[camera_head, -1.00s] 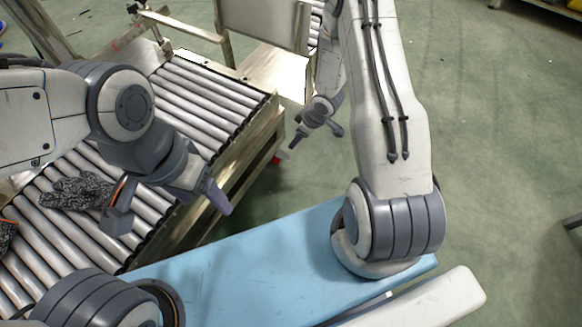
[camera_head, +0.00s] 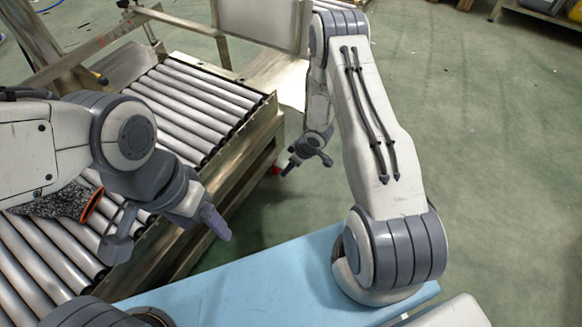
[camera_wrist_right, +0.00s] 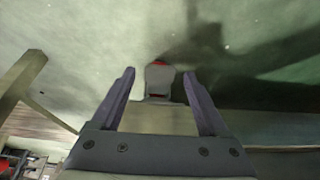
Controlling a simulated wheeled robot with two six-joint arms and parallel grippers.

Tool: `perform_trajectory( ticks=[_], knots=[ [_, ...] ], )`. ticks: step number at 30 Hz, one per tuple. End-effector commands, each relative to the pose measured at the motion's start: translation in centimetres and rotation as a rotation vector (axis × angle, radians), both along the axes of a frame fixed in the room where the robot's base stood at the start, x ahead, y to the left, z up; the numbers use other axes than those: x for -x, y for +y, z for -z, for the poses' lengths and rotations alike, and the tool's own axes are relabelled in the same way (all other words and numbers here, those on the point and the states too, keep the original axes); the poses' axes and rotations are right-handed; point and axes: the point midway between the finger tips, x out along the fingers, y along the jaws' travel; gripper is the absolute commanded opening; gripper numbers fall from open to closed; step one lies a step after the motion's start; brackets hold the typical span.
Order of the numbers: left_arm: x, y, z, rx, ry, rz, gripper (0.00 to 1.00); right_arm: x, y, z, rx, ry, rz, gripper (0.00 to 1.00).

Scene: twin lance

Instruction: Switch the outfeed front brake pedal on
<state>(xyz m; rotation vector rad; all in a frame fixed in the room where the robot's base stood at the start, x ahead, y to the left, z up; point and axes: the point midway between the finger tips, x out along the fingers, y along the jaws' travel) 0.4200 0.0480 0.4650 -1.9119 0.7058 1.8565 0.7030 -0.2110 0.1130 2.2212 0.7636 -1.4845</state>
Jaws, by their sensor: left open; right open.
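A grey pedal with red parts (camera_wrist_right: 159,78) shows in the right wrist view, low near the floor and between the lines of my right fingers. Whether they touch it cannot be told. In the head view a small red bit (camera_head: 276,170) shows at the foot of the conveyor's near right corner, left of my right gripper (camera_head: 304,160). My right gripper is open and empty, pointing down beside the conveyor; its fingers also show in the wrist view (camera_wrist_right: 159,74). My left gripper (camera_head: 166,236) is open and empty over the conveyor's near edge. The pedal's on or off state is unclear.
The roller conveyor (camera_head: 190,108) fills the left, with a metal side rail. A dark speckled glove (camera_head: 65,203) with an orange cuff lies on the rollers. A metal panel (camera_head: 262,22) stands behind.

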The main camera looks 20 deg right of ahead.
Motion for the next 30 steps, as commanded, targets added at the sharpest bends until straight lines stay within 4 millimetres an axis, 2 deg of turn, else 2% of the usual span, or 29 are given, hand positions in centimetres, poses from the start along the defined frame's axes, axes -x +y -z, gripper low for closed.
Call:
perform_trajectory(
  ticks=[7, 8, 12, 14, 22, 30],
  knots=[
    [0.0, 0.0, 0.0, 0.0, 0.0, 0.0, 0.78, 0.0, 0.0, 0.1, 0.0, 0.0, 0.0, 0.78],
    [0.0, 0.0, 0.0, 0.0, 0.0, 0.0, 0.78, 0.0, 0.0, 0.1, 0.0, 0.0, 0.0, 0.74],
    [0.0, 0.0, 0.0, 0.0, 0.0, 0.0, 0.78, 0.0, 0.0, 0.0, 0.0, 0.0, 0.0, 0.2],
    [0.0, 0.0, 0.0, 0.0, 0.0, 0.0, 0.78, 0.0, 0.0, 0.0, 0.0, 0.0, 0.0, 0.0],
    [0.0, 0.0, 0.3, 0.0, 0.0, 0.0, 0.78, 0.1, -0.1, 0.4, -0.017, -0.02, 0.003, 0.0],
    [0.0, 0.0, 1.3, 0.0, 0.0, 0.0, 0.78, 0.5, -0.4, 1.5, -0.107, -0.132, 0.007, 0.0]
  ],
)
